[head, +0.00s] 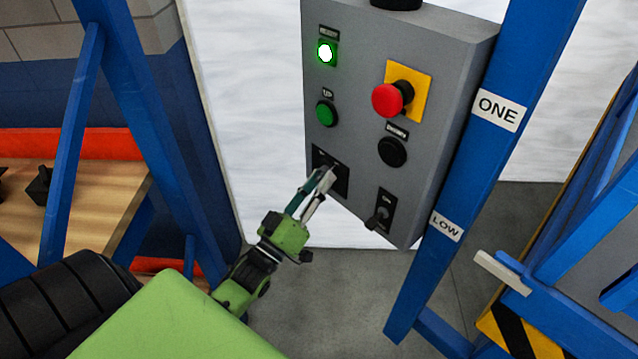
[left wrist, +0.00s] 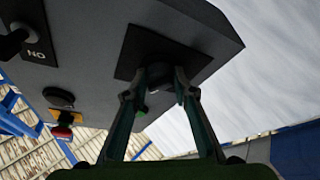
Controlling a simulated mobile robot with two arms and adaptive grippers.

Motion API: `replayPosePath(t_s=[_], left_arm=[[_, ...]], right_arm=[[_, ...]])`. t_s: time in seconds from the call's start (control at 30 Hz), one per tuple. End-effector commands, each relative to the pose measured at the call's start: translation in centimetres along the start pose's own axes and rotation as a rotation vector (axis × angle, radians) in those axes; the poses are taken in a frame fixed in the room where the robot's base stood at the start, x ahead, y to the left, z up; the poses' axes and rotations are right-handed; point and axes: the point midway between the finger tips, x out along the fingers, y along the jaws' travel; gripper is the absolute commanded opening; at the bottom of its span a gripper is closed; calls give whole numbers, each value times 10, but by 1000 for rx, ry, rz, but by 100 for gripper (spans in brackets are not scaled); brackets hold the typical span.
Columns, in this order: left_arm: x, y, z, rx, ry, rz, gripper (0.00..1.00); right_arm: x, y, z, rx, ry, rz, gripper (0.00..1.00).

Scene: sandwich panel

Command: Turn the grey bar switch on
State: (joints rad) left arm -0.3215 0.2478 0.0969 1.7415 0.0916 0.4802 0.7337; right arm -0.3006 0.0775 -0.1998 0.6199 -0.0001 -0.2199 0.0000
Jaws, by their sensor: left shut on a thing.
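A grey control panel box (head: 350,60) hangs in the middle of the head view. Its lower left corner carries a square black plate (head: 341,184), which also shows in the left wrist view (left wrist: 126,62). The grey bar switch (left wrist: 160,72) sits on this plate, mostly hidden by my fingers; its exact angle cannot be told. My left gripper (head: 325,175) reaches up from below left and is shut on the bar, with a fingertip on each side of it in the left wrist view (left wrist: 160,84). My right gripper is not in view.
The panel also has a lit green lamp (head: 326,52), a green button (head: 326,113), a red mushroom button (head: 388,100), a black button (head: 392,152) and a small toggle (head: 378,217) right of my gripper. A blue post (head: 470,150) stands close right.

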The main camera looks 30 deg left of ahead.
Motion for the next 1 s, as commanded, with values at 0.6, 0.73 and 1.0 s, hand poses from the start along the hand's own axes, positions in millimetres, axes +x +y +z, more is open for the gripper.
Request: replayPosePath(t_s=[0.6, 0.73, 1.0], left_arm=[[0, 0, 1, 6, -2, 0, 42], [0, 0, 1, 6, -1, 1, 42], [-26, -1, 2, 6, -5, -1, 42]], right_arm=[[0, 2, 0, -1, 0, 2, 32], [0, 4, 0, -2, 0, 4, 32], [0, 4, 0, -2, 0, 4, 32]])
